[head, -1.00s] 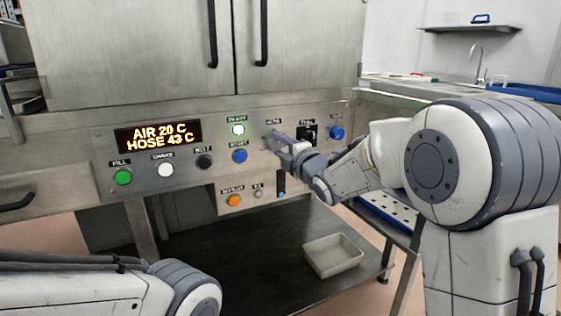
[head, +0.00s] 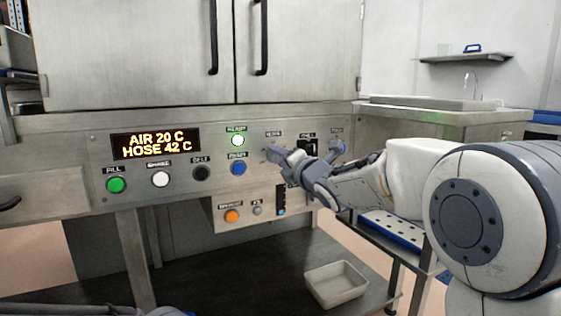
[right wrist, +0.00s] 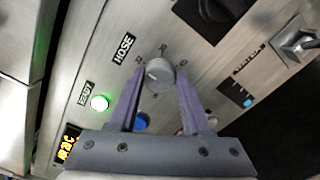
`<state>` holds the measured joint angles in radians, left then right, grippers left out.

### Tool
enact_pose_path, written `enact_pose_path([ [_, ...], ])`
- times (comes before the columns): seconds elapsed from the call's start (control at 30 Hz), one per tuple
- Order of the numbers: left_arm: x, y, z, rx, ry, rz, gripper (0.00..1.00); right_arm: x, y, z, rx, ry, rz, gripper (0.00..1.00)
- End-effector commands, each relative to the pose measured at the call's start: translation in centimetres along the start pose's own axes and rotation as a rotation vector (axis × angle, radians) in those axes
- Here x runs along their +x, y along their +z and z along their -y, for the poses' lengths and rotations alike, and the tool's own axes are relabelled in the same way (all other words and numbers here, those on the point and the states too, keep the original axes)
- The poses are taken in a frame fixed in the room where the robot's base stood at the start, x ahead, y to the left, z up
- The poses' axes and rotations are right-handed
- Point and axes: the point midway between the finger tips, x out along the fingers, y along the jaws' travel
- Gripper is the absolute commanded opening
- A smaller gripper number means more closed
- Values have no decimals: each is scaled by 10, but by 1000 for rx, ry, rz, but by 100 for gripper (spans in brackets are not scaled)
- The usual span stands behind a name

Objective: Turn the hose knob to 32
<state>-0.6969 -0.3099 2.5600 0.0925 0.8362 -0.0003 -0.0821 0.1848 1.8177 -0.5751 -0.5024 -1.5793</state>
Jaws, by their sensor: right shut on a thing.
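The hose knob (right wrist: 159,74) is a round grey dial under the HOSE label in the right wrist view. My right gripper (right wrist: 160,82) has its two fingers on either side of the knob and is shut on it. In the head view the right gripper (head: 275,152) reaches the panel from the right and mostly hides the knob. The display (head: 156,142) reads AIR 20 C and HOSE 42 C. My left gripper is not in view.
Left of the knob are a lit green lamp (head: 238,140) and a blue button (head: 238,168). Green, white and black buttons sit under the display. An orange button (head: 232,216) is lower down. A pale tray (head: 337,283) stands on the shelf below.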

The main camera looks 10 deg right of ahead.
Motion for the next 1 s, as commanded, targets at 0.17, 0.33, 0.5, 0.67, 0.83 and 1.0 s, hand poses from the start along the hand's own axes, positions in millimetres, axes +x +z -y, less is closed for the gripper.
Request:
enact_pose_path([
  [0.17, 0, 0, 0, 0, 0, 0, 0, 0, -2, 0, -1, -1, -5, 0],
  [0.33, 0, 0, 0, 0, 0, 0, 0, 0, -2, 0, 0, 0, -4, 78],
  [0.5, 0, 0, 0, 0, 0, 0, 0, 0, -1, 0, 1, 0, -2, 78],
  [0.67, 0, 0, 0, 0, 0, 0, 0, -1, 0, 0, 1, 0, -1, 78],
  [0.83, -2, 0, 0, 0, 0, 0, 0, -19, 0, -1, 1, -1, 0, 78],
  [1.0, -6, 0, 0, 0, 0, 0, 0, -54, 0, -2, 0, -1, 0, 78],
])
